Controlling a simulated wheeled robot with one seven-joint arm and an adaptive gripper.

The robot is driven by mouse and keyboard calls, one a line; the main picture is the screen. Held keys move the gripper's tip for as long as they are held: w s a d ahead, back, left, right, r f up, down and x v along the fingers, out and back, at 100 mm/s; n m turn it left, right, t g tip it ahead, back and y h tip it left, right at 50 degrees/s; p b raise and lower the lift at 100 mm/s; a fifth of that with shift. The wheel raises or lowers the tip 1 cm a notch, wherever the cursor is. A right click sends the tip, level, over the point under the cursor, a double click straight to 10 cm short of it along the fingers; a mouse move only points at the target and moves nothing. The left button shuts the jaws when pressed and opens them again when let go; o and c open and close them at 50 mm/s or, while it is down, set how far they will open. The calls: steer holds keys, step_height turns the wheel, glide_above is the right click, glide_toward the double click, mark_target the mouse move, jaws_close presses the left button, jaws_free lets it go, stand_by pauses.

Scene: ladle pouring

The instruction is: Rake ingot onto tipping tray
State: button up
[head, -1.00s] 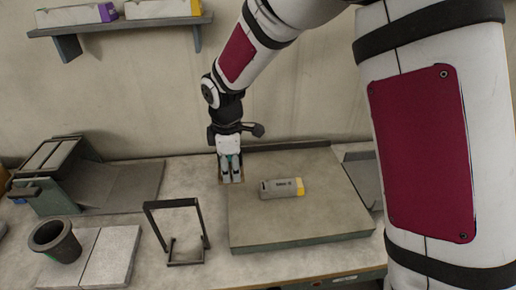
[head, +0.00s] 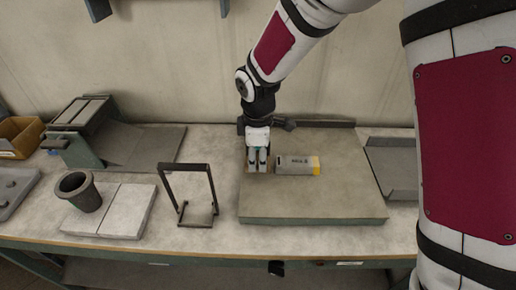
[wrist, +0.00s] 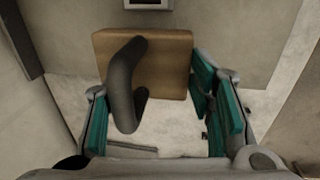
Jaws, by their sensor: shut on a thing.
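The ingot (head: 296,164), a grey block with a yellow right end, lies flat on a raised grey-green slab (head: 320,202). My gripper (head: 258,167) is low over the slab's left part, just left of the ingot. In the wrist view my gripper (wrist: 160,118) is shut on the rake, whose dark curved handle (wrist: 122,85) and flat brown head (wrist: 165,65) show between the teal pads. A grey end of the ingot (wrist: 148,4) shows beyond the brown head; I cannot tell if they touch. A low-walled grey tray (head: 396,168), apparently the tipping tray, lies right of the slab.
A black wire frame (head: 188,195) stands left of the slab. A dark cup (head: 78,190) is on pale tiles (head: 122,210) further left. A sloped grey fixture (head: 90,135) and a cardboard bin (head: 18,136) are at the far left. The slab's front is clear.

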steer(key=shift+f+b, duration=0.6)
steer(key=shift+f, duration=0.7)
steer(key=shift+d+r, duration=0.1)
steer(key=shift+d, duration=0.85)
steer(key=shift+d+p, duration=1.3)
steer(key=shift+d, duration=8.05)
steer(key=shift+d+p, duration=1.9)
steer(key=shift+d, duration=8)
steer(key=shift+a, duration=0.85)
steer(key=shift+a+r, duration=0.15)
steer(key=shift+a+r+p, duration=0.15)
steer(key=shift+r+p, duration=0.35)
steer(key=shift+r, duration=0.6)
steer(key=shift+a+r+p, duration=0.2)
steer(key=shift+r+p, duration=0.35)
steer(key=shift+r, duration=0.5)
steer(key=shift+a+r+p, duration=0.15)
steer(key=shift+r+p, duration=0.35)
steer(key=shift+r, duration=0.7)
